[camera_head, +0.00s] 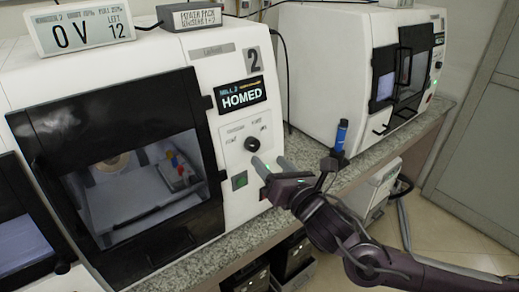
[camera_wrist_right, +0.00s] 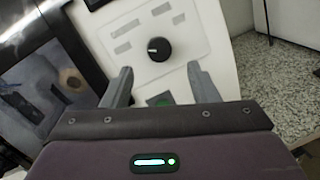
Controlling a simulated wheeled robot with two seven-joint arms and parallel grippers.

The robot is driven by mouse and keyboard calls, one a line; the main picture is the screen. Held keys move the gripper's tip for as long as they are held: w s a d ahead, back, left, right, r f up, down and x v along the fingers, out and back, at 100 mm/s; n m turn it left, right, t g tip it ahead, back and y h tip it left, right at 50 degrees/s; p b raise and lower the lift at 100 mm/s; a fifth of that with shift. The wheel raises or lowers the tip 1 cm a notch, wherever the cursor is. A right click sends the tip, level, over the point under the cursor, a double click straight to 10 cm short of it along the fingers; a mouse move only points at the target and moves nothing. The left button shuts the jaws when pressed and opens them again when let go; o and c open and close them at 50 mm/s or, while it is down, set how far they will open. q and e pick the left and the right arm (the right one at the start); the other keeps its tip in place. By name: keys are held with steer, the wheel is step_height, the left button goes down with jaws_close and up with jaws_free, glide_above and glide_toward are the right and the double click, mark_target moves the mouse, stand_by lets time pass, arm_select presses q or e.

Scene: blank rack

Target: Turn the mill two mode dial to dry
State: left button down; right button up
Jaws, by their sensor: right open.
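Mill two (camera_head: 225,72) is the white machine with a "2" and a "HOMED" display (camera_head: 242,95). Its mode dial (camera_head: 252,144) is a round black knob on the front panel, with small labels above it that are too blurred to read. In the right wrist view the dial (camera_wrist_right: 159,49) has a white mark on its left side. My right gripper (camera_head: 270,165) is open and empty, just in front of and below the dial. In the wrist view its two fingertips (camera_wrist_right: 159,70) are spread either side below the dial, apart from it. My left gripper is not in view.
A green button (camera_head: 239,180) sits below the dial, near the fingers. The mill's black-framed window (camera_head: 130,165) is left of the panel. A second white machine (camera_head: 335,60) stands at the right on the speckled counter (camera_head: 425,125).

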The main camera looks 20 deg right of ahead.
mark_target(255, 147)
steer(key=p+x, duration=0.1)
steer(key=x, duration=0.4)
steer(key=shift+w+r+p, duration=0.15)
steer(key=shift+w+p, duration=0.05)
steer(key=shift+p, duration=0.1)
steer(key=shift+w+a, duration=0.15)
steer(key=shift+w, duration=0.3)
steer(key=shift+c, duration=0.3)
steer(key=c, duration=0.9)
